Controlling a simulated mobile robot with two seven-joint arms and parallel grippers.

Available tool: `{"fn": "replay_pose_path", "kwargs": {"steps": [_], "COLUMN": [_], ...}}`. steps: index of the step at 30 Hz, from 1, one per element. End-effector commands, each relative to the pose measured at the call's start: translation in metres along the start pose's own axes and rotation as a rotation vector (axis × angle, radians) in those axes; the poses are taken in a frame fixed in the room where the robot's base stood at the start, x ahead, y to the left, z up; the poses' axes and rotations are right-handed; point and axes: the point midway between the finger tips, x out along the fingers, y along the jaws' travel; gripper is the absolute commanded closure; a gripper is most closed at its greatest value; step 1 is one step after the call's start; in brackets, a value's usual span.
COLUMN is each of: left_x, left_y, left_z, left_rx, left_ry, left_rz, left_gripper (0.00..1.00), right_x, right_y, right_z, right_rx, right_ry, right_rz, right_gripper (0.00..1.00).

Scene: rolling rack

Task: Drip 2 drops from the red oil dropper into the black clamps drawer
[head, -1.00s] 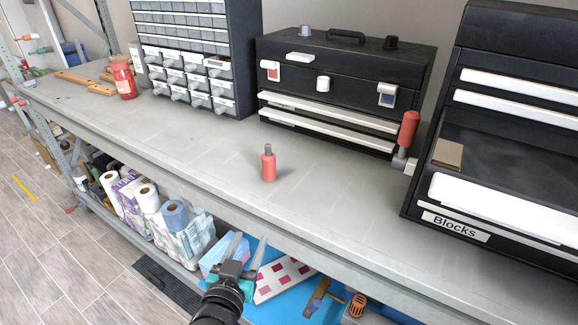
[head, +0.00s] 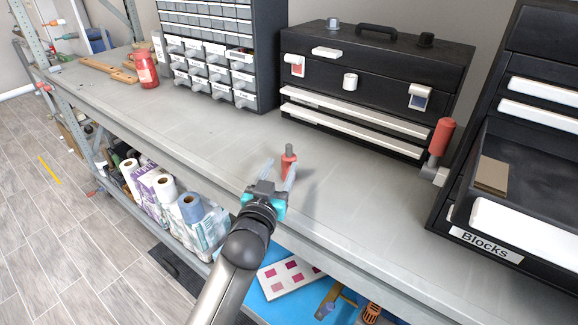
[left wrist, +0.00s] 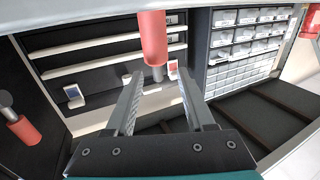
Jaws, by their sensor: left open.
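The red oil dropper (head: 288,163), a small red bottle with a grey tip, stands upright on the grey workbench. My left gripper (head: 280,170) is open in front of it, with its fingers pointing at it and one on each side in the head view. In the left wrist view, which looks upside down, the dropper (left wrist: 153,38) appears just beyond and between the open fingers (left wrist: 160,95). The small-drawer cabinet (head: 268,60) stands at the back; an upper right drawer (head: 240,56) looks pulled out. Its labels are too small to read. My right gripper is out of view.
A black toolbox (head: 375,75) stands behind the dropper. A red-handled tool (head: 441,137) and a black drawer unit labelled Blocks (head: 484,244) are at the right. A larger red bottle (head: 145,70) stands at the back left. The bench (head: 200,125) around the dropper is clear.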

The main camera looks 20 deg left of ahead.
Motion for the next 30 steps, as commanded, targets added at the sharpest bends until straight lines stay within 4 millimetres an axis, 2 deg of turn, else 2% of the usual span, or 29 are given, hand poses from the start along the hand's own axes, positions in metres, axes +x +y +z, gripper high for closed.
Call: {"fn": "replay_pose_path", "kwargs": {"steps": [8,18,28,30], "left_x": [0.016,0.055,0.059,0.059], "left_y": [0.001,0.005,0.005,0.005], "left_z": [-0.002,-0.004,-0.004,-0.004], "left_rx": [0.0,0.001,0.001,0.0], "left_ry": [0.001,0.001,0.0,0.0], "left_rz": [0.0,0.001,0.001,0.001], "left_gripper": [0.46,0.46,0.46,0.54], "right_x": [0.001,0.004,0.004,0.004], "right_y": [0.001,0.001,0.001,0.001], "right_z": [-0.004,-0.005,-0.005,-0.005], "right_rx": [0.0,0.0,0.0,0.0], "right_ry": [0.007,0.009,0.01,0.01], "right_rz": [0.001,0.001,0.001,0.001], "right_gripper": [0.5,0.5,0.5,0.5]}}
